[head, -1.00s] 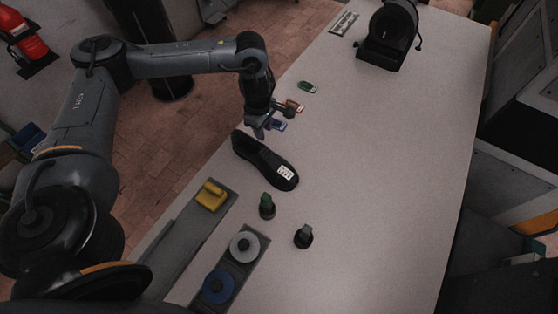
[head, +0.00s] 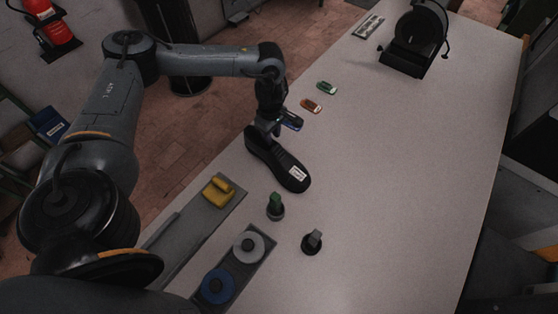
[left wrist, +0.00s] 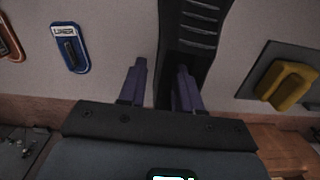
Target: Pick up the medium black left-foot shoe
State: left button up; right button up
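A black shoe (head: 272,158) with a white label on its toe lies on the table in the head view, heel end towards my left arm. My left gripper (head: 271,130) is at the heel end, at the shoe's collar. In the left wrist view the shoe (left wrist: 197,25) extends away from the gripper (left wrist: 161,85). The two purple fingers stand apart; one is left of the shoe's dark edge and the other overlaps the shoe. I cannot tell whether they touch it. The label is too small to read. My right gripper is not in view.
Blue (left wrist: 69,47), orange (head: 311,105) and green (head: 327,87) tags lie beyond the shoe. A yellow block (head: 218,191) on a grey plate, a green-topped knob (head: 275,206), a grey knob (head: 312,241) and a two-disc panel (head: 233,268) are nearer. A black machine (head: 414,43) stands far back. The table's right is clear.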

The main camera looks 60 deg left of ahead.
pick_arm(q)
jog(key=shift+f, duration=1.45)
grip_shut()
